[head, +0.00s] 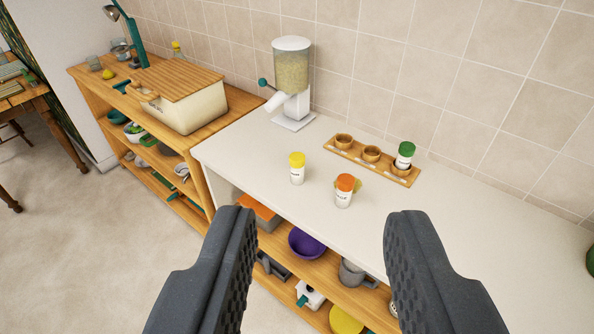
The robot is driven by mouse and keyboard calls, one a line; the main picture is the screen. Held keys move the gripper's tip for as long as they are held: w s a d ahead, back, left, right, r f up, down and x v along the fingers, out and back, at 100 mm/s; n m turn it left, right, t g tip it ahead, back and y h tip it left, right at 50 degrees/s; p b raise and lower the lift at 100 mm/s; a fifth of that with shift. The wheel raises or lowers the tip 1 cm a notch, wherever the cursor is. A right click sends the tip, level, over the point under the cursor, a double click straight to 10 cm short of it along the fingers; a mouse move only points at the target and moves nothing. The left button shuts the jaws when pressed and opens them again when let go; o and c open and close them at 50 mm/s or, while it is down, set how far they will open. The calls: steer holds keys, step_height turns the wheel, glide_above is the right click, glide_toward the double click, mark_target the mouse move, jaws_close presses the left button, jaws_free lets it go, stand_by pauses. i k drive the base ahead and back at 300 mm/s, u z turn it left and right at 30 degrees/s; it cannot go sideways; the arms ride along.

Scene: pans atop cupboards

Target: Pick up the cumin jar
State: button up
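One has a yellow lid (297,169), one an orange lid (344,191), and one a green lid (404,156). The green-lidded jar stands in the right cup of a wooden rack (360,160). Their labels are too small to read, so I cannot tell which is the cumin jar. My gripper (318,222) is open and empty, with its two dark fingers wide apart in front of the counter. The orange-lidded and yellow-lidded jars appear beyond the gap between the fingers.
A dispenser (291,75) stands at the back of the counter by the tiled wall. Shelves below hold a purple bowl (306,244). A bread bin (190,105) stands on the left cupboard. The counter's right side is mostly clear.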

mark_target(297, 158)
steer(key=u, duration=0.1)
steer(key=i, duration=1)
steer(key=z, duration=0.1)
